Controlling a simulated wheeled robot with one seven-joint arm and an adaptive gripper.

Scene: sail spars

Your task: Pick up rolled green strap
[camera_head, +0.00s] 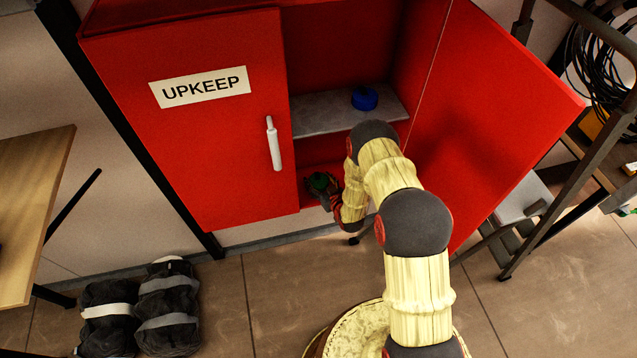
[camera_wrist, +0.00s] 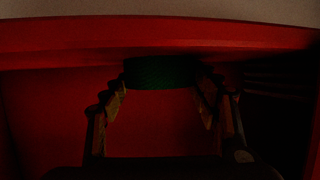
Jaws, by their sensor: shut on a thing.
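The rolled green strap (camera_head: 319,182) shows as a small dark green shape low in the red cabinet, at the end of my arm in the head view. In the wrist view the strap (camera_wrist: 161,72) is a dark green roll between the fingertips. My gripper (camera_head: 326,188) is shut on it, with a finger at each side; the gripper also shows in the wrist view (camera_wrist: 160,84). The wrist view is very dark, so the strap's underside and its contact with the cabinet floor cannot be made out.
The red cabinet's left door (camera_head: 190,120), with an UPKEEP label, is closed beside the opening. Its right door (camera_head: 490,110) stands open. A grey shelf (camera_head: 320,118) above my gripper bears a blue roll (camera_head: 364,98). Dark bags (camera_head: 140,310) lie on the floor at left.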

